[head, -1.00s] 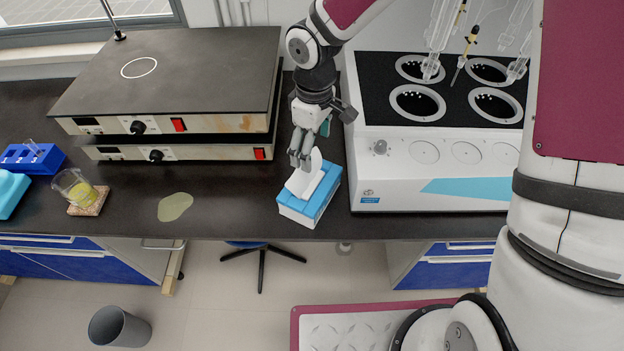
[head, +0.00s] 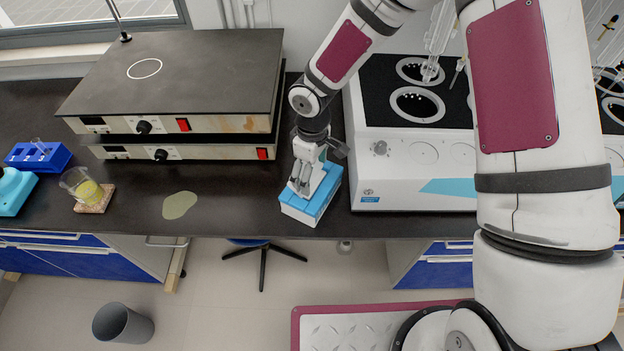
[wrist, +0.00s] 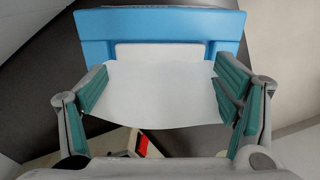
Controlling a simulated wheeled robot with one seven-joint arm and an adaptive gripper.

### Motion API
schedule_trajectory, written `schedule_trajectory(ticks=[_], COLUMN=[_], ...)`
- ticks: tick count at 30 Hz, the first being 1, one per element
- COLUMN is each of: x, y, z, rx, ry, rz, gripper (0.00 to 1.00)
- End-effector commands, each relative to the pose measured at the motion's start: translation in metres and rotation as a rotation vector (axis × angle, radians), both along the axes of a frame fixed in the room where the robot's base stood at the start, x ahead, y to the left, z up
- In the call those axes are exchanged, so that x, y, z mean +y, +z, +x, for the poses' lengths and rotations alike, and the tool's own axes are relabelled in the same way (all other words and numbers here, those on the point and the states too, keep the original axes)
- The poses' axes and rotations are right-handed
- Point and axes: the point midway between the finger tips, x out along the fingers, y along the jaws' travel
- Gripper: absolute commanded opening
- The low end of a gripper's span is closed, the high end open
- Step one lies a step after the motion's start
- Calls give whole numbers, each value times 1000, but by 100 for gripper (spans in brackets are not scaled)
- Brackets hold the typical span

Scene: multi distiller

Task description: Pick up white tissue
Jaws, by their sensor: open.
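The white tissue (wrist: 155,92) sticks up out of a blue and white tissue box (head: 312,206) on the black bench, near its front edge. The blue side of the box (wrist: 160,27) fills the top of the wrist view. My gripper (head: 302,189) is low over the box, at the tissue. In the wrist view my gripper (wrist: 160,95) is open, with one green-padded finger on each side of the tissue. The tissue spans nearly the whole gap. I cannot tell whether the pads touch it. In the head view the gripper hides part of the tissue.
Stacked hotplates (head: 180,85) stand left of the box and a white multi-well heater (head: 415,165) stands close on its right. A greenish spill (head: 180,205), a beaker of yellow liquid (head: 84,190) and a blue rack (head: 38,156) lie further left.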

Motion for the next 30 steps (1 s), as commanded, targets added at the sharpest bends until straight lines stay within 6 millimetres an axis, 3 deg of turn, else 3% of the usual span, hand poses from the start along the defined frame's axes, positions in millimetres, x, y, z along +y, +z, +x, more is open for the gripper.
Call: schedule_trajectory(ticks=[3, 8, 9, 22, 30], x=[0, 0, 0, 0, 0], y=[0, 0, 0, 3, 26], z=[0, 0, 0, 0, 2], rx=[0, 0, 0, 0, -4], ry=[0, 0, 0, 0, -1], rz=[0, 0, 0, 1, 0], gripper=[79, 48, 46, 46, 46])
